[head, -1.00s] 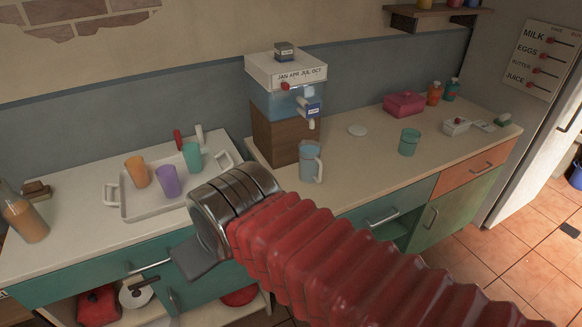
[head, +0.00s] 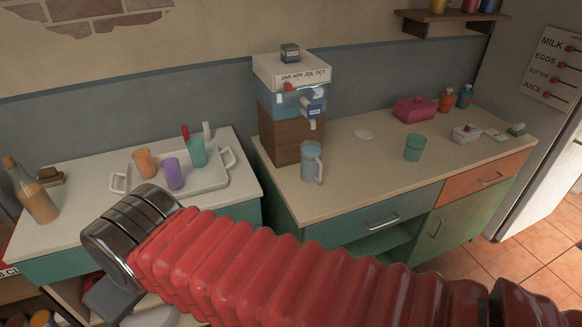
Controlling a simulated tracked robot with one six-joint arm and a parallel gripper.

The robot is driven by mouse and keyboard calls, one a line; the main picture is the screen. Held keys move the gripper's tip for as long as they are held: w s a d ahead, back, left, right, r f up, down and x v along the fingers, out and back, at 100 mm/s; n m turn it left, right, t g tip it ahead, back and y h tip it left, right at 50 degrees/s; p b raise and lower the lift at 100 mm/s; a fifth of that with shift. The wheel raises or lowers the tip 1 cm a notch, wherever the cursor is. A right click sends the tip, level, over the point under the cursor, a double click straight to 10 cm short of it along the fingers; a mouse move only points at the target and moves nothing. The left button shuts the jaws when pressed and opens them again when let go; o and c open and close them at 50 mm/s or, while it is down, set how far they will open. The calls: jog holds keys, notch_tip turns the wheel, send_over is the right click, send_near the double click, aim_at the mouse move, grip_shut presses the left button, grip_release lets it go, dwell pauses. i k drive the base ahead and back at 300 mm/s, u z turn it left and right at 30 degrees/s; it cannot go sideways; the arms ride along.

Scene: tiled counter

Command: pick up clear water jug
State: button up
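The clear water jug (head: 311,165) stands upright on the right counter, just in front of the water dispenser (head: 291,125). Its handle is on the right side. My arm crosses the lower part of the head view, with a metal wrist at its left end. A dark grey part of my gripper (head: 110,299) shows below the wrist, low and in front of the left counter, well to the left of the jug and apart from it. The fingertips cannot be made out, so whether it is open or shut is unclear.
A white tray (head: 214,182) with orange, purple and teal cups is on the left counter, near a bottle (head: 32,190). A green cup (head: 414,147) stands right of the jug, with a pink box (head: 414,109) behind. The counter (head: 350,190) between jug and green cup is clear.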

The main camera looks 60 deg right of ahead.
aim_at(310, 152)
jog(key=u, duration=1.2)
jog(key=k, duration=1.85)
jog(key=z, duration=1.2)
